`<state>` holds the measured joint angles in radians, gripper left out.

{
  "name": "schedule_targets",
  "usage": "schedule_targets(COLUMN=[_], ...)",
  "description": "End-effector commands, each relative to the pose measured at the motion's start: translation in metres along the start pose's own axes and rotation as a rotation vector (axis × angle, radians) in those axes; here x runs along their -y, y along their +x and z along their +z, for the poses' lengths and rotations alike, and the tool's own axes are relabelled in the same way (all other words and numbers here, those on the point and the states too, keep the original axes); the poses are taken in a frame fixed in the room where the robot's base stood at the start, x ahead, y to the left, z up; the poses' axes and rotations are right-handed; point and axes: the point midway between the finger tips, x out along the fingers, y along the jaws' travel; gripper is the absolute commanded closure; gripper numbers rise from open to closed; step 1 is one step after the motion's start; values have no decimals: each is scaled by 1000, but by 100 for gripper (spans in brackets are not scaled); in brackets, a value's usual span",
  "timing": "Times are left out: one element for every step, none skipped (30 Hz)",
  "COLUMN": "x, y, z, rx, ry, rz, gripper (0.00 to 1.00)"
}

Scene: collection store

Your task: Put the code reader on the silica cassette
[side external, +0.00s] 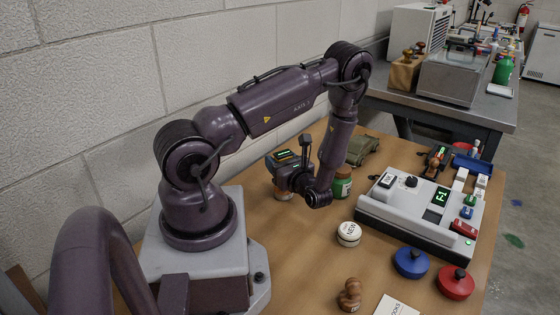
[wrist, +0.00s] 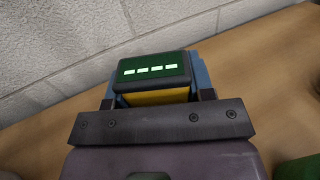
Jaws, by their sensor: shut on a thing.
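The code reader (side external: 284,157) is a small blue and yellow block with a dark top and a lit green display. My gripper (side external: 289,172) is shut on it and holds it above the table, near the wall side. In the wrist view the code reader (wrist: 152,70) sits between the jaws (wrist: 155,97), display facing up, showing a row of green dashes. A small round orange and white thing (side external: 284,194) is below my gripper, partly hidden by it. I cannot tell whether this is the silica cassette; no other thing shows clearly as one.
A green jar (side external: 342,183) stands just right of my gripper, with an olive lumpy thing (side external: 362,149) behind. A white round tin (side external: 348,233), wooden stamp (side external: 349,296), blue knob (side external: 411,262) and red knob (side external: 456,282) are nearer. A grey control box (side external: 400,212) is at right.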

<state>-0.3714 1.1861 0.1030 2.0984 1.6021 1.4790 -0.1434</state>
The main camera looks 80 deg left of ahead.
Motion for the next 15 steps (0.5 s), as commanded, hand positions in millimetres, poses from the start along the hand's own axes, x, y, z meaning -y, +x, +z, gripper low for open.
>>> schedule_targets(x=[0,0,0,0,0,0,0,0,0,0,0,0,0,0,0], y=[0,0,0,0,0,0,0,0,0,0,0,0,0,0,0], z=[-1,-2,-3,-3,-3,-3,-3,-3,-3,-2,-2,-2,-2,-2,-2], rx=[1,1,1,0,0,0,0,0,0,0,0,0,0,0,0], ry=[0,1,1,1,1,1,1,1,1,1,1,1,1,0,0], rz=[0,0,0,0,0,0,0,1,1,1,1,1,1,1,1], gripper=[79,79,79,47,40,31,26,26,26,26,26,26,26,26,26])
